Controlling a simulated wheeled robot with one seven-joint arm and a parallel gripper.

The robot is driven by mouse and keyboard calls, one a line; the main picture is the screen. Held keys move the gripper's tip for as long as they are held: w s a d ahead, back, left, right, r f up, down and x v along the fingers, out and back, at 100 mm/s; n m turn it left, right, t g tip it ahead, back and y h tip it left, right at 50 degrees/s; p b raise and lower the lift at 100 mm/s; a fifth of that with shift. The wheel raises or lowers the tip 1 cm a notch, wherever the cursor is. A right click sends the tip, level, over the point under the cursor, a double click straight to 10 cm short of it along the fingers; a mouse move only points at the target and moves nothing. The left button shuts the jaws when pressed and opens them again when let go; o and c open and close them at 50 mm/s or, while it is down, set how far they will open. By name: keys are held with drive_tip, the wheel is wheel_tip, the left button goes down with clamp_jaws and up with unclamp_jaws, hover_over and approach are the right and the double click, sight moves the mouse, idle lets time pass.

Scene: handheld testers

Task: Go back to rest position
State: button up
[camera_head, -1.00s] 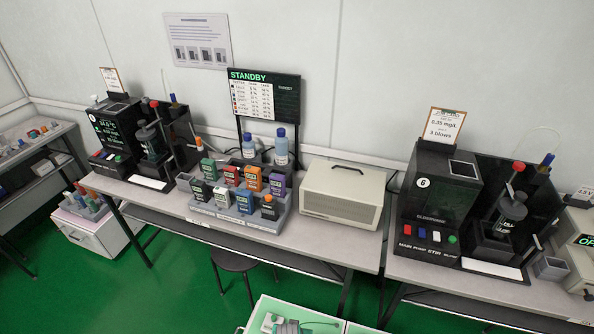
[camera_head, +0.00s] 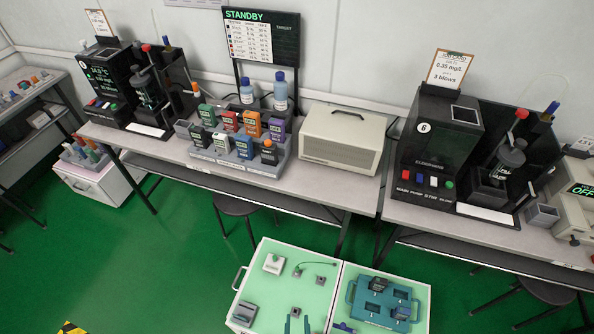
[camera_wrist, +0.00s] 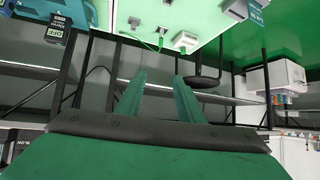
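My gripper (camera_head: 297,321) shows at the bottom edge of the head view as two teal fingertips with a gap between them. It appears over or in front of the light-green tray top (camera_head: 290,275); its height above it is unclear. In the wrist view my gripper (camera_wrist: 157,85) has its two teal fingers apart, with nothing between them. The arm behind the fingers is out of the head view.
A blue holder (camera_head: 352,312) with dark testers stands right of my gripper. Small grey fixtures (camera_head: 274,264) sit on the green top. Behind is a bench with a tester rack (camera_head: 205,157), a beige box (camera_head: 342,140) and black machines (camera_head: 440,150). Green floor (camera_head: 150,270) is open at left.

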drive_tip(key=s+r+t, duration=0.1)
drive_tip(key=s+r, duration=0.2)
drive_tip(key=r, duration=0.5)
drive_tip(key=s+r+t, duration=0.2)
drive_tip(key=s+r, duration=0.2)
drive_tip(key=r, duration=0.5)
drive_tip(key=s+r+t, duration=0.2)
drive_tip(key=s+r, duration=0.2)
drive_tip(key=r, duration=0.4)
drive_tip(key=shift+s+r, duration=0.2)
drive_tip(key=shift+s, duration=0.15)
drive_tip(key=shift+c, duration=0.3)
drive_tip(key=shift+a+n, duration=0.2)
drive_tip(key=shift+n, duration=0.1)
